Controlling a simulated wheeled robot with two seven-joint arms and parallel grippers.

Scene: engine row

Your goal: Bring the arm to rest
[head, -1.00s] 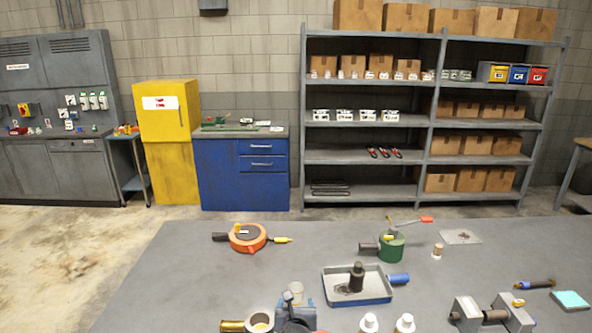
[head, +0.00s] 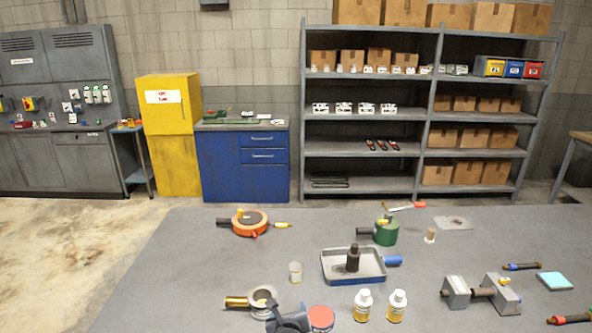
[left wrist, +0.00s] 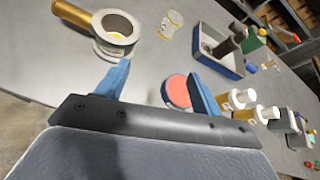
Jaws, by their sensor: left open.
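My left gripper (head: 287,314) is at the bottom edge of the head view, above the near part of the grey table (head: 190,290). A grey ring-shaped part with a brass-coloured handle (head: 238,302) lies just left of the gripper. A can with a red top (head: 320,318) stands just right of it, and also shows beside the right finger in the left wrist view (left wrist: 177,91). My right gripper is not seen.
Two white-capped bottles (head: 363,305) stand to the right. A small clear jar (head: 295,271) and a metal tray (head: 333,270) holding a dark cylinder lie farther back. A grey vise-like device (head: 500,293) is at right.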

